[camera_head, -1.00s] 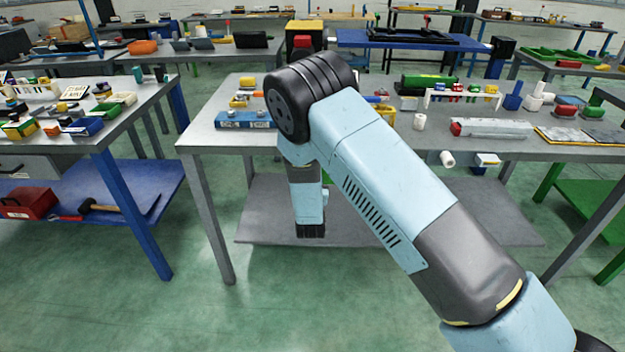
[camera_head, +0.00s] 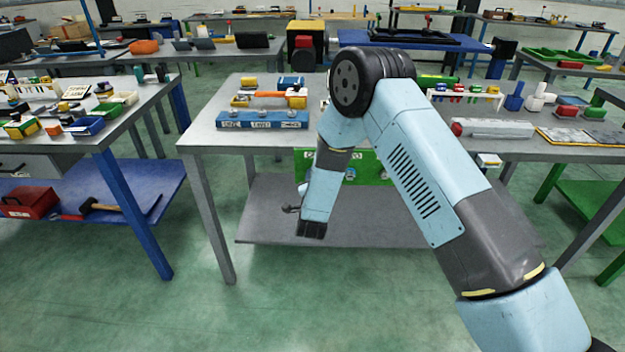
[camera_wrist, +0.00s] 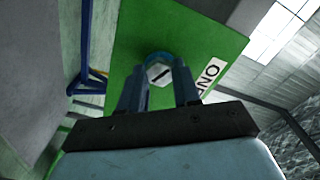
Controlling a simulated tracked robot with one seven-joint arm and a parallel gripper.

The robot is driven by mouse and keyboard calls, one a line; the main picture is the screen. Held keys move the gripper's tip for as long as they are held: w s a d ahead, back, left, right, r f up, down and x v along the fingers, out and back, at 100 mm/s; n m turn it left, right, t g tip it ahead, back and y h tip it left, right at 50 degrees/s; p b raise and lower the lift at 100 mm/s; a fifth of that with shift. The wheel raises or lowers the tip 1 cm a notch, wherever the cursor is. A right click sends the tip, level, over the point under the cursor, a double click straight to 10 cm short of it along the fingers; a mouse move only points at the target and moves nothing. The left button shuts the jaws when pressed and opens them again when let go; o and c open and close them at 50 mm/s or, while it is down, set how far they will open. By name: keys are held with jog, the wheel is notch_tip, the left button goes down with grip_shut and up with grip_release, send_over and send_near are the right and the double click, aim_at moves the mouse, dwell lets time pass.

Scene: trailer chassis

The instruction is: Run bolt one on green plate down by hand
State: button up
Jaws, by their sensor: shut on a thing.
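The green plate (camera_head: 372,168) hangs upright at the front edge of the middle bench, partly behind my arm. In the wrist view the green plate (camera_wrist: 208,42) fills the upper middle, with a white lettered label at its right. A pale hex bolt head (camera_wrist: 158,73) with a dark line across it sits in front of the plate. My gripper (camera_wrist: 160,80) is shut on this bolt, one blue-grey finger on each side. The bolt's shank and any gap to the plate are hidden.
A blue block with white labels (camera_head: 262,119) lies on the bench top (camera_head: 210,138), left of my arm. Below is a grey shelf (camera_head: 268,222). A blue-legged bench (camera_head: 128,205) stands left. Open floor lies in front.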

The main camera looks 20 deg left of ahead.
jog(key=m, duration=0.5)
jog(key=shift+s+d+f+m, duration=0.1)
jog(key=shift+d+f+m, duration=0.15)
jog(key=shift+m, duration=0.45)
jog(key=o, duration=0.7)
jog(key=shift+c, duration=0.2)
jog(key=o, duration=0.4)
jog(key=shift+a+r, duration=0.1)
jog(key=shift+r, duration=0.05)
jog(key=v, duration=1.3)
jog(key=shift+s, duration=0.3)
